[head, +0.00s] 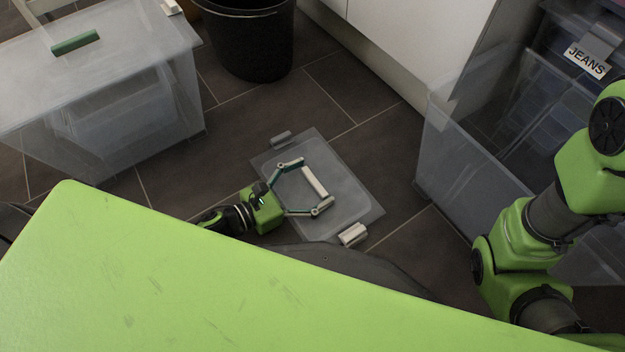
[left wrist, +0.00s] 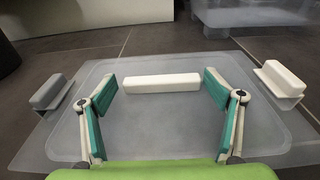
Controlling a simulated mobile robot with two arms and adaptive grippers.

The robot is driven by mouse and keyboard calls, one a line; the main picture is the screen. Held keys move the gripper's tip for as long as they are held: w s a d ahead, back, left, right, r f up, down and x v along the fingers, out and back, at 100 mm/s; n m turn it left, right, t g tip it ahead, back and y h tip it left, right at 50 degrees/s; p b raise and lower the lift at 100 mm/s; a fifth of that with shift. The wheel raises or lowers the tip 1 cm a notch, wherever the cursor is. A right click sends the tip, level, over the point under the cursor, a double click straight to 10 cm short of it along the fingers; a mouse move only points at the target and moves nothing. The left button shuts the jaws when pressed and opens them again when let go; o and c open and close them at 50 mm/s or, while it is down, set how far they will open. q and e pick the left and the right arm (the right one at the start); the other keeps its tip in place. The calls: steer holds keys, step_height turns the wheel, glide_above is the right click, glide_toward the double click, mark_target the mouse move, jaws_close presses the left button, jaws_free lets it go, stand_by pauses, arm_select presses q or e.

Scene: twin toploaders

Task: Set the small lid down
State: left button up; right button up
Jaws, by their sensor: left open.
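The small lid (head: 352,192) is a translucent grey panel lying flat on the dark tiled floor. It has a white bar handle (head: 314,181) in its middle and a clip at each of two opposite edges. My left gripper (head: 312,183) is over the lid, open, with its fingertips near the two ends of the handle. In the left wrist view the handle (left wrist: 160,83) lies across the gap between the teal finger pads, with space at both ends. The lid (left wrist: 160,130) spreads under the fingers. My right gripper is out of the head view; only green arm links show.
A clear lidded box (head: 110,120) with a green handle stands at the left. A black bin (head: 248,40) stands behind the lid, beside a white cabinet (head: 420,40). An open clear box (head: 465,180) stands at the right, near a drawer labelled JEANS (head: 587,60).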

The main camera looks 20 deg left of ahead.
arm_select(q)
steer(key=p+v, duration=0.1)
steer(key=v, duration=0.2)
steer(key=p+v, duration=0.2)
steer(key=v, duration=0.2)
steer(key=p+v, duration=0.2)
steer(key=v, duration=0.2)
steer(key=shift+r, duration=0.4)
steer(key=shift+s+a, duration=0.3)
steer(key=shift+s, duration=0.05)
